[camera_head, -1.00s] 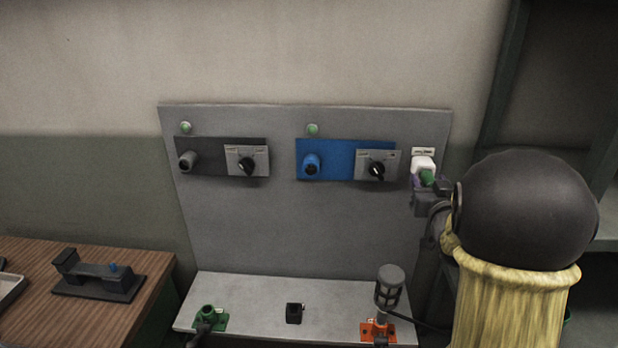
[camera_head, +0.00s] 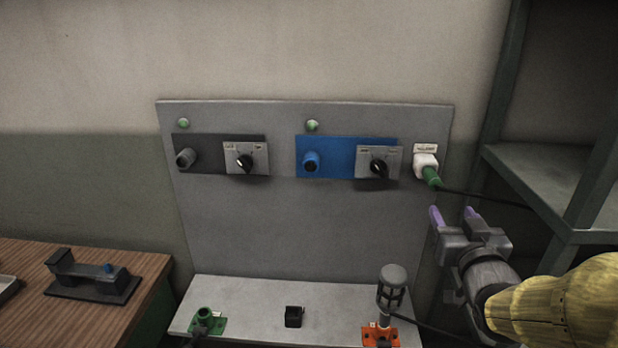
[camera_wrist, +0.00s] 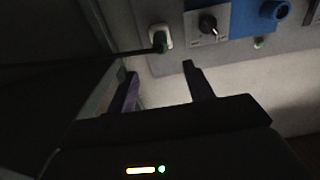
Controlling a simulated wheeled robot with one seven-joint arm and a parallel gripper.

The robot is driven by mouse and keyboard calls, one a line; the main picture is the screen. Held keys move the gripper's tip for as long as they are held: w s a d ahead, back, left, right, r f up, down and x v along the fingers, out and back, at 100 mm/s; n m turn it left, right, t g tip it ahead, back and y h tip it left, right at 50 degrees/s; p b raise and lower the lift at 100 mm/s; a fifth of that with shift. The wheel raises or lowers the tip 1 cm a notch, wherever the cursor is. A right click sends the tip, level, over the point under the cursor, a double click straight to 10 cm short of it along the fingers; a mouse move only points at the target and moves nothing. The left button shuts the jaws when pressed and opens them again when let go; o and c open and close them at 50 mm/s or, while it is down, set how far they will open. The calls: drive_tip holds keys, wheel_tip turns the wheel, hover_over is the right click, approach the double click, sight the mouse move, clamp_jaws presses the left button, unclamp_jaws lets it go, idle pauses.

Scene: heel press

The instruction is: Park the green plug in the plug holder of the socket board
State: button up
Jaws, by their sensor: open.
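The green plug (camera_head: 431,176) sits in the white plug holder (camera_head: 425,162) at the right edge of the grey socket board (camera_head: 300,225). Its dark cable runs off to the right. The plug also shows in the wrist view (camera_wrist: 160,42), in the holder (camera_wrist: 158,31). My gripper (camera_head: 452,213), with purple fingertips, is open and empty below and slightly right of the plug, apart from it. In the wrist view my open fingers (camera_wrist: 160,78) have nothing between them. How deep the plug sits in the holder cannot be told.
The board carries a grey socket (camera_head: 186,158), a blue socket (camera_head: 311,162), two switches and two green lamps. A shelf (camera_head: 545,175) stands close at the right. Below are a green fixture (camera_head: 207,321) and an orange one (camera_head: 379,334) with a caged grey part (camera_head: 392,288).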

drive_tip(key=shift+s+b, duration=0.95)
drive_tip(key=shift+s, duration=0.25)
drive_tip(key=s+a+f+g+p, duration=0.2)
drive_tip(key=a+f+g+p, duration=0.2)
drive_tip(key=f+g, duration=0.55)
drive_tip(key=s+a+f+g+p, duration=0.3)
drive_tip(key=s+a+f+g, duration=0.2)
drive_tip(key=s+f, duration=0.3)
drive_tip(key=shift+s+f+g+y, duration=0.25)
drive_tip(key=shift+s+g+y, duration=0.05)
drive_tip(key=shift+g, duration=0.15)
drive_tip(key=shift+a, duration=0.1)
drive_tip(key=shift+c, duration=0.2)
